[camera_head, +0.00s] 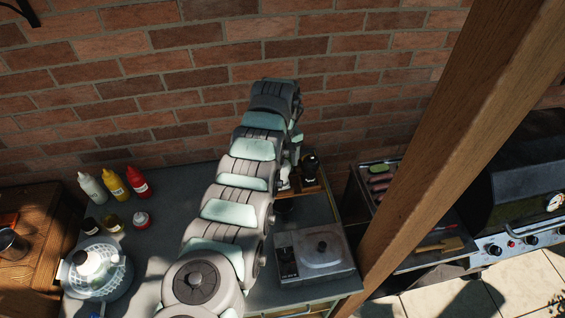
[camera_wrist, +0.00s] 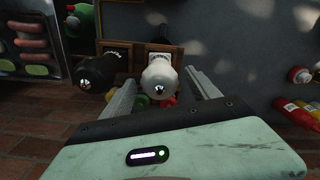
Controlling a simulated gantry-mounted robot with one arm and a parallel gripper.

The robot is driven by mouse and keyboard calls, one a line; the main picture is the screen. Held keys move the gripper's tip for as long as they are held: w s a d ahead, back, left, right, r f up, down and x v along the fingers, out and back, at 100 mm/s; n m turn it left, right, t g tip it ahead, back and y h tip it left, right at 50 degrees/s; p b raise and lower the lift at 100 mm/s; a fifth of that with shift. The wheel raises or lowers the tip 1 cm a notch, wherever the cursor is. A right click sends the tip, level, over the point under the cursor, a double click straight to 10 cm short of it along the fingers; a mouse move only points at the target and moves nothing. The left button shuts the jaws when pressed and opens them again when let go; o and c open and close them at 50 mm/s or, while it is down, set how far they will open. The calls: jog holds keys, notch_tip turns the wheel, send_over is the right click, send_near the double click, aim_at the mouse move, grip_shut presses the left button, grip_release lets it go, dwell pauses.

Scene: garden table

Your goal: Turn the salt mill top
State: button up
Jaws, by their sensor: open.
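A white mill, seemingly the salt mill (camera_wrist: 160,76), shows in the wrist view with its rounded top and small metal knob toward the camera. My gripper (camera_wrist: 163,84) is open, with one finger on either side of the white mill. I cannot tell whether either finger touches it. A black mill (camera_wrist: 97,72) stands to the left, outside the fingers. Both are at a wooden holder (camera_wrist: 178,54). In the head view the black mill (camera_head: 311,163) shows just right of my arm, which hides most of the white mill and my gripper.
Sauce bottles (camera_head: 115,184) and small jars (camera_head: 113,222) stand on the left of the grey table. A bowl with a white colander (camera_head: 118,272) is at the front left. A lidded appliance (camera_head: 318,252) stands right of my arm. A wooden post (camera_head: 450,130) rises at the right.

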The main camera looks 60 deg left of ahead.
jog(key=shift+c, duration=0.3)
jog(key=c, duration=1.3)
jog(key=shift+w+f+n, duration=0.1)
jog(key=shift+n, duration=0.3)
jog(key=shift+n+b, duration=0.6)
jog(key=shift+b, duration=0.05)
jog(key=n+b, duration=0.2)
jog(key=shift+f+b, duration=0.2)
jog(key=shift+b, duration=0.1)
jog(key=shift+d+n+b, duration=0.1)
jog(key=shift+n+b, duration=0.6)
jog(key=shift+b, duration=0.2)
jog(key=shift+r+n+b, duration=0.15)
jog(key=shift+n+b, duration=0.45)
jog(key=shift+r, duration=0.1)
